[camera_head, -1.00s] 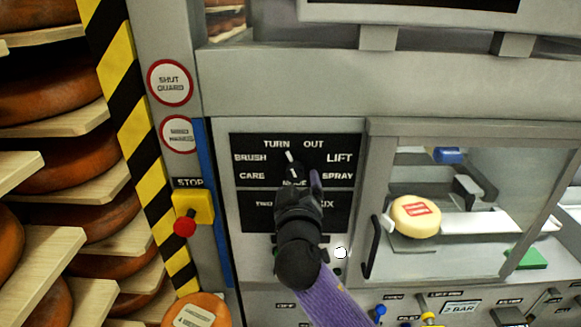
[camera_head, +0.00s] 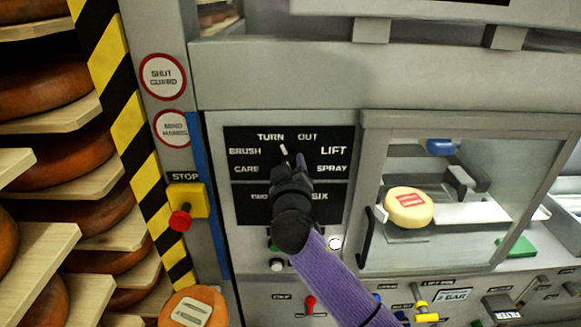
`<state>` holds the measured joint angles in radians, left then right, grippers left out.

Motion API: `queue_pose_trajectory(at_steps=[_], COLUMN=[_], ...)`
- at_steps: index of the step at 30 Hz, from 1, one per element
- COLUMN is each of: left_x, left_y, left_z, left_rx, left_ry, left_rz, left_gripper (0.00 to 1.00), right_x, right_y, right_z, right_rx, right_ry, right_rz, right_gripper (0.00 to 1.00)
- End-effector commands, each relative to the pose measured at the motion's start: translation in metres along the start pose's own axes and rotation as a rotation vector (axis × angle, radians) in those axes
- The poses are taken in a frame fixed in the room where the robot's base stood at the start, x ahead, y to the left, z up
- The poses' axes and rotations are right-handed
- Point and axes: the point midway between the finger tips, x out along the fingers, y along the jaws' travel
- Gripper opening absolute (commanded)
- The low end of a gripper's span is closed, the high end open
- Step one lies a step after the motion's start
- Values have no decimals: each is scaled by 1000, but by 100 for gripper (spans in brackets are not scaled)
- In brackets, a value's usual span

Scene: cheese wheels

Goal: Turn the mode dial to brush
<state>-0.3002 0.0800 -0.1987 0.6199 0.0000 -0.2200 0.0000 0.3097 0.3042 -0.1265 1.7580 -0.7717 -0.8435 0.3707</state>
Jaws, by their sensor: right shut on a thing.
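The mode dial (camera_head: 284,151) sits on a black panel (camera_head: 240,190) at the middle of the view. Its labels read CARE, BRUSH, TURN, OUT, LIFT and SPRAY. The dial's white pointer tip points up and slightly left, nearest TURN; the BRUSH label (camera_head: 245,152) is to its left. My right gripper (camera_head: 291,164) is shut on the dial, and its wrist and purple sleeve cover the dial's lower part and the lettering below. My left gripper is not in view.
A yellow stop box with a red button (camera_head: 180,218) is left of the panel. A glass guard with a handle (camera_head: 367,237) covers a cheese wheel (camera_head: 408,209) to the right. Shelves of cheese wheels stand at far left. Small knobs, including a red one (camera_head: 310,304), line the lower console.

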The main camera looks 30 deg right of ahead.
Motion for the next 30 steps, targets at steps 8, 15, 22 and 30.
queue_pose_trajectory(at_steps=[8,15,22,30], left_x=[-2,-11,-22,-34], left_y=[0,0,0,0], left_z=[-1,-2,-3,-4], left_rx=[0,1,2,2], left_ry=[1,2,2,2], left_rz=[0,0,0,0], left_gripper=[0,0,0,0], right_x=[0,0,0,0], right_y=[0,1,2,2], right_z=[0,-1,-2,-2], right_rx=[-30,-168,-364,-575], right_ry=[0,-1,0,1], right_rz=[-1,-1,-1,-1], right_gripper=[0,0,0,0])
